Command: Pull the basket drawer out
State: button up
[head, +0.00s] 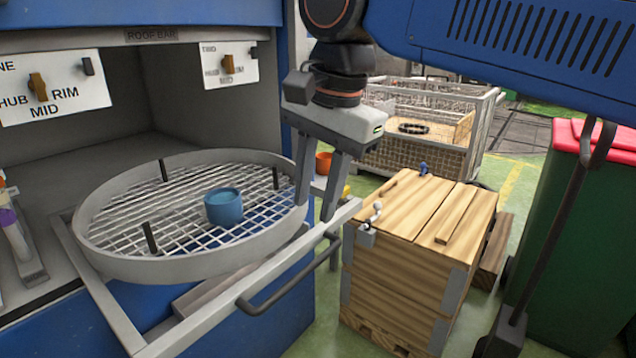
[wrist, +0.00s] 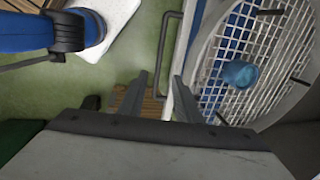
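The basket drawer's pale frame (head: 232,310) juts out of the blue cabinet, with a dark bar handle (head: 290,290) along its front. The handle also shows in the wrist view (wrist: 162,50). A round grey wire-mesh basket (head: 120,265) sits on the frame, with a blue cup (head: 224,208) in it. My gripper (head: 315,212) is open and empty, fingers pointing down near the right end of the drawer's front rail. In the wrist view my fingers (wrist: 158,82) stand apart near the handle and rail. I cannot tell whether they touch either.
A wooden crate (head: 410,225) stands right of the drawer, with a wire cage (head: 440,110) behind it. A green bin with a red lid (head: 590,230) is at far right. Hub and rim signs (head: 50,88) hang inside the cabinet. Some green floor is open beside the crate.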

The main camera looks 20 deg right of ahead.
jog(key=shift+s+d+r, duration=0.1)
jog(key=shift+s+r, duration=0.05)
jog(key=shift+r, duration=0.8)
jog(key=s+d+f+n+t, duration=0.1)
jog(key=d+f+n, duration=0.2)
jog(key=d+f, duration=0.2)
jog(key=s+d+f+n+t, duration=0.1)
jog(key=d+f+n, duration=0.3)
jog(key=f, duration=0.8)
jog(key=s+d+f+n+t+h, duration=0.1)
jog(key=d+f+n, duration=0.3)
jog(key=f, duration=0.5)
jog(key=shift+d+f, duration=0.2)
jog(key=shift+d, duration=0.7)
